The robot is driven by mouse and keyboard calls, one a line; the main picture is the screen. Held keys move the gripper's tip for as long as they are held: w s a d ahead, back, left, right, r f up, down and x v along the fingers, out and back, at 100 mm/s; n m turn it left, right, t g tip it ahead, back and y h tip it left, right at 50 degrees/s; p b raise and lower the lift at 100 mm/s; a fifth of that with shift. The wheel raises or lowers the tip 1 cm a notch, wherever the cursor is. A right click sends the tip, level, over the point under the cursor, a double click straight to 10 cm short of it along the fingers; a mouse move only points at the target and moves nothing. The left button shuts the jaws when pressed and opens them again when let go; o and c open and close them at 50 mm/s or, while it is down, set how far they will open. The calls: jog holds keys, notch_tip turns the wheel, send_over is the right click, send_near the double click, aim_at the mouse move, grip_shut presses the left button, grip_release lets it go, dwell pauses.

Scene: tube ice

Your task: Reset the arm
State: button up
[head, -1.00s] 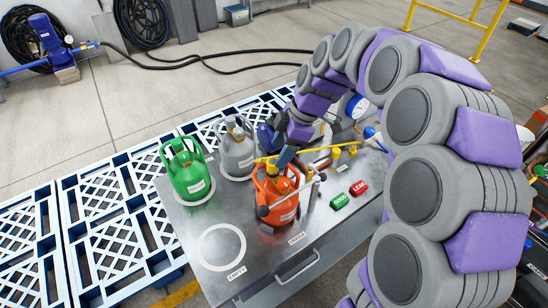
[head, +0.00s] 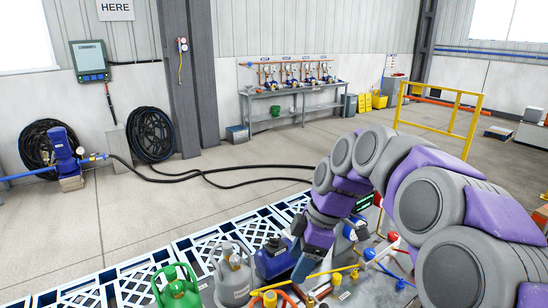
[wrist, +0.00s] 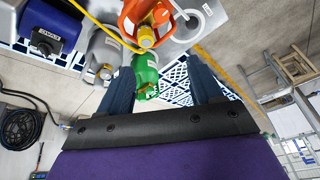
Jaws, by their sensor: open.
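My purple and grey arm (head: 440,205) curves in from the right in the head view. My gripper (head: 303,268) hangs at its end above the workbench, beside a blue box (head: 272,260). In the wrist view my gripper (wrist: 162,72) shows two dark blue fingers spread wide apart. It is open, with nothing held between them. A green cylinder (wrist: 146,72) and blue-white pallet slats appear beyond the fingers. An orange cylinder (wrist: 128,22) and a grey cylinder (wrist: 103,48) also show beyond them.
Pallets (head: 130,285) lie behind the bench. Open floor (head: 240,180) stretches to a far bench (head: 290,108). A yellow rail (head: 440,105) stands back right.

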jog(key=s+d+f+m+h, duration=0.1)
jog(key=s+d+f+m, duration=0.1)
jog(key=s+m, duration=0.4)
jog(key=s+d+f+m+h, duration=0.1)
jog(key=s+d+f+m, duration=0.2)
jog(key=s, duration=1.1)
jog(key=s+d+f+m+g+h, duration=0.1)
jog(key=s+d+f+m+h, duration=0.1)
jog(key=s+f+m, duration=0.3)
jog(key=s+m, duration=0.3)
jog(key=s, duration=0.2)
jog(key=shift+d+m, duration=0.3)
jog(key=shift+d, duration=0.1)
jog(key=shift+c, duration=0.4)
